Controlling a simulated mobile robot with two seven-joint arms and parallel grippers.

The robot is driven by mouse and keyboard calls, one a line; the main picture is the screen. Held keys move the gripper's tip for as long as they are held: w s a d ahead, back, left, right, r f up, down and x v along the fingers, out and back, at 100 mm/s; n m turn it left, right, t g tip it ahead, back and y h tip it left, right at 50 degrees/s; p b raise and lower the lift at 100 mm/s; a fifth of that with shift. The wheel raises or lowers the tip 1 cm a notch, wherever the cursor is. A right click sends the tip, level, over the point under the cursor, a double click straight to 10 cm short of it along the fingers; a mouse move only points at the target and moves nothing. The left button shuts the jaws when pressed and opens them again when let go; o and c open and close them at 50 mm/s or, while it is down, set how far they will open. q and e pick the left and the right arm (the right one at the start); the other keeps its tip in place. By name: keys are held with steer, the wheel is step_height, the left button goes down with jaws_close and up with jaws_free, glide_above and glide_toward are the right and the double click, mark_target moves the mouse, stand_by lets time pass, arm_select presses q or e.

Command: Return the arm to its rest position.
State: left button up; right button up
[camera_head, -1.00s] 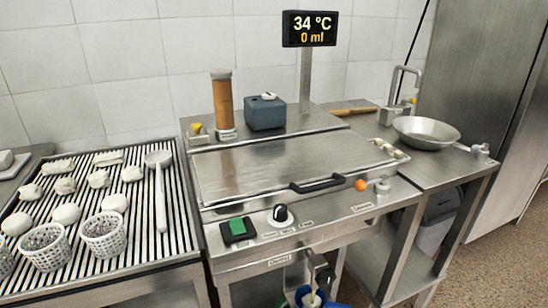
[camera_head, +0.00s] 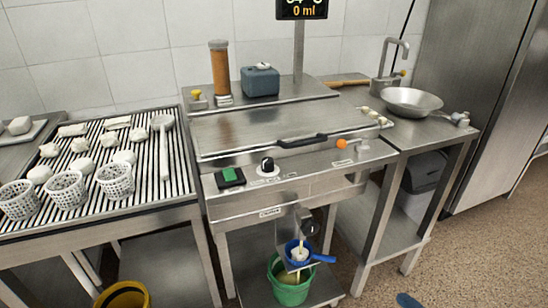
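Neither of my grippers nor any clear part of my arms shows in the head view. A steel machine (camera_head: 240,205) stands in the middle, with a closed flat lid (camera_head: 265,128) and a dark handle (camera_head: 302,141) at its front edge. A blue-handled scoop or strainer (camera_head: 322,257) with a white inside is under the machine's outlet. It is above a green bucket (camera_head: 288,291) holding pale yellowish liquid. I cannot tell what holds the scoop up.
Perforated white baskets (camera_head: 115,181) and pale lumps stand on the slatted table (camera_head: 180,185) at left. A yellow bucket (camera_head: 122,295) is below. A steel bowl (camera_head: 412,102) is at right. Small blue shapes (camera_head: 411,262), unclear, lie lower right. Floor at right is mostly clear.

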steer(key=s+a+r+m+g, duration=0.2)
steer(key=s+a+r+m, duration=0.4)
steer(key=s+m, duration=0.4)
steer(key=w+a+r+m+t+h, duration=0.1)
steer(key=w+a+r+m+t, duration=0.2)
steer(key=a+m, duration=0.35)
arm_select(q)
steer(key=s+a+r+g+y+p, duration=0.1)
steer(key=r+p, duration=0.5)
steer(key=p, duration=1)
steer(key=s+a+r+g+y+p, duration=0.2)
steer(key=r+p, duration=0.4)
steer(key=p, duration=1.1)
steer(key=shift+s+a+r+g, duration=0.15)
steer(key=shift+s+a+g, duration=0.3)
steer(key=shift+a, duration=0.75)
arm_select(e)
steer(key=s+d+r+g+h, duration=0.1)
steer(key=d+r+g, duration=0.1)
steer(key=r, duration=0.4)
steer(key=s+d+r+g+h, duration=0.2)
steer(key=r, duration=0.4)
steer(key=shift+d+n+g, duration=0.3)
steer(key=shift+d+n, duration=0.1)
steer(key=shift+n, duration=0.05)
